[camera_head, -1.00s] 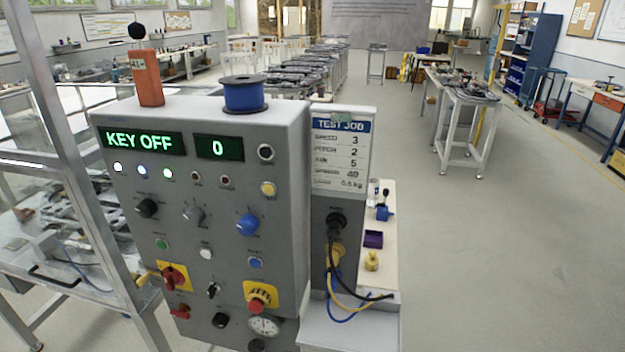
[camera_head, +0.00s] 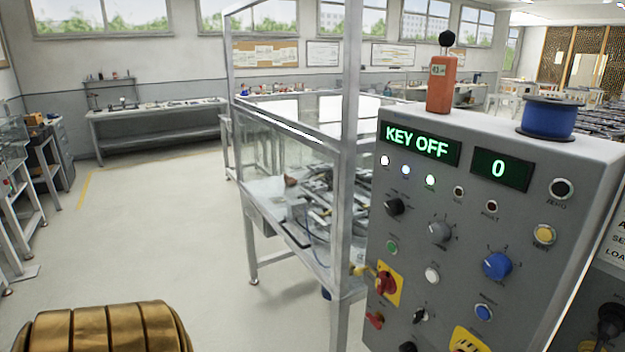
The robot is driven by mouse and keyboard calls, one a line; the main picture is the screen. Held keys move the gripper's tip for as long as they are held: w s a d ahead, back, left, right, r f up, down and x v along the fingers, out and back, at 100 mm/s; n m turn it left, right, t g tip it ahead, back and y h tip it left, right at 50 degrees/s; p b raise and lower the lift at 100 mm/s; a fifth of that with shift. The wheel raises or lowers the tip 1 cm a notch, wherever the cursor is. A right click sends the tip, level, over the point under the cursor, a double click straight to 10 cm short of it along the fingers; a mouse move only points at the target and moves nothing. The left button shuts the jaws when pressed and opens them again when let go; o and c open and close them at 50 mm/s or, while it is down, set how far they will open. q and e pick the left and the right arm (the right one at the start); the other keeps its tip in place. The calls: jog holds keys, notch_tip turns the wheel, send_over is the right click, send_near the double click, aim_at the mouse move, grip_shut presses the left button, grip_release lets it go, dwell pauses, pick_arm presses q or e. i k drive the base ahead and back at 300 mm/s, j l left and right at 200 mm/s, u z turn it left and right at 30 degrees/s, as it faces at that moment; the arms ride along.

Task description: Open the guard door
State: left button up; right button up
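The guard enclosure (camera_head: 347,130) stands at the middle, a grey metal frame with clear panels around a machine table. Its clear side panel (camera_head: 280,150) faces me on the left side. I cannot tell which panel is the guard door or whether it is open. Mechanical parts (camera_head: 325,195) lie on the table inside. The control cabinet (camera_head: 460,220) stands right of the enclosure, and its display (camera_head: 420,144) reads KEY OFF. A second display (camera_head: 501,170) reads 0. Neither gripper is in view.
An orange block tagged 41 (camera_head: 440,85) and a blue spool (camera_head: 551,118) sit on the cabinet. A ribbed golden-brown part shows at the bottom left. Open floor (camera_head: 150,220) lies left of the enclosure. A workbench (camera_head: 155,118) stands against the back wall.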

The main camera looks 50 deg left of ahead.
aim_at(330, 280)
jog(key=u, duration=2.05)
